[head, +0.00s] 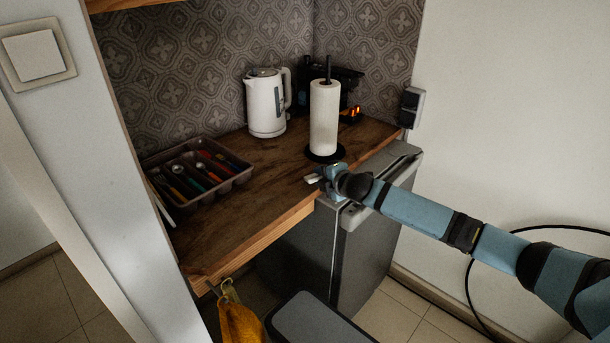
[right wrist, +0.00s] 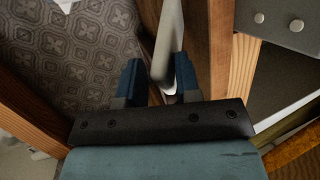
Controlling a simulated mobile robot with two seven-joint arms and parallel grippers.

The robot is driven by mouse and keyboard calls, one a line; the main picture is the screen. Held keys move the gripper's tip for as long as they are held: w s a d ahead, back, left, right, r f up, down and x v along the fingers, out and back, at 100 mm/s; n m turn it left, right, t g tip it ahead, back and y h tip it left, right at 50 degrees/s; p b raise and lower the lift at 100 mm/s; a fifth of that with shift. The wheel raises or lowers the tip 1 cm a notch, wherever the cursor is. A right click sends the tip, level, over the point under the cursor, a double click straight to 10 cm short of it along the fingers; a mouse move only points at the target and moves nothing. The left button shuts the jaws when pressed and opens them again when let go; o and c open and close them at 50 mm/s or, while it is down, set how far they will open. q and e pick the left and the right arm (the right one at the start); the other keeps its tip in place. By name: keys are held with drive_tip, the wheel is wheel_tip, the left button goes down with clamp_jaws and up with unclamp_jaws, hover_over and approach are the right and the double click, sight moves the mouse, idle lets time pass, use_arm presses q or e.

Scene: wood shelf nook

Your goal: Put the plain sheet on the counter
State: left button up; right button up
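The counter (head: 262,170) is a dark brown wooden top with a lighter front edge. My right gripper (head: 316,178) is at the counter's front edge, by the paper towel roll and the grey cabinet corner. In the right wrist view its two blue fingers (right wrist: 158,82) stand apart, so it looks open. A pale grey strip (right wrist: 168,42) shows between and beyond them; I cannot tell whether it is a held sheet or background. I cannot clearly identify the plain sheet. A thin pale edge (head: 163,204) shows at the counter's left end. My left gripper is not in view.
A cutlery tray (head: 232,187), a white kettle (head: 266,104) and a paper towel roll (head: 325,118) stand on the counter. A dark appliance is behind the roll. A grey cabinet (head: 372,243) stands below. A yellow cloth (head: 240,322) hangs in front. The middle of the counter is clear.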

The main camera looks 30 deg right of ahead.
wheel_tip(320, 180, up, 7)
drive_tip(key=s+p, duration=0.3)
drive_tip(key=p, duration=0.5)
drive_tip(key=s+a+f+m+g+y+p, duration=0.1)
drive_tip(key=s+a+f+m, duration=0.2)
drive_tip(key=s+a+f, duration=0.45)
drive_tip(key=s+a+f+m+g+y+p, duration=0.15)
drive_tip(key=s+a+f+m, duration=0.25)
drive_tip(key=s+a, duration=0.5)
drive_tip(key=s+a+f+m+p, duration=0.1)
drive_tip(key=s+m, duration=0.3)
drive_tip(key=s, duration=0.6)
drive_tip(key=s+a+f+m+p, duration=0.1)
drive_tip(key=s+a+m, duration=0.2)
drive_tip(key=s, duration=0.7)
drive_tip(key=shift+a+m+h+p, duration=0.35)
drive_tip(key=shift+m+p, duration=0.05)
drive_tip(key=shift+m, duration=0.7)
drive_tip(key=shift+w, duration=0.1)
